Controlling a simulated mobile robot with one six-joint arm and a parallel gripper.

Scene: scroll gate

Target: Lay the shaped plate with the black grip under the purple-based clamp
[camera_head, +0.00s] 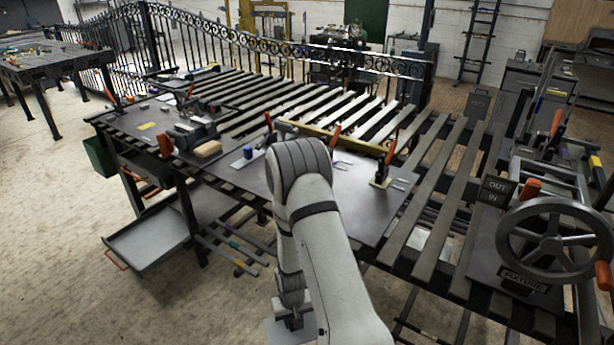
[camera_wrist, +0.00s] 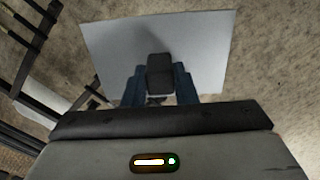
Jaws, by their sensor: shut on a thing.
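My gripper (camera_wrist: 160,82) has blue fingers, shut on the black grip (camera_wrist: 160,68) of a flat light grey plate (camera_wrist: 205,50) in the wrist view. The plate hangs over the concrete floor. In the head view the plate (camera_head: 275,333) shows partly at the bottom, beside my arm and in front of the workbench. Several clamps with orange handles stand on the bench, such as one at the right (camera_head: 382,172) with a yellowish base and one at the left (camera_head: 165,146). I cannot make out a purple base on any of them.
The slatted workbench (camera_head: 432,245) carries a dark flat sheet (camera_head: 365,215), a wooden block (camera_head: 207,149) and a small blue item (camera_head: 248,152). An open drawer (camera_head: 150,245) juts out left.

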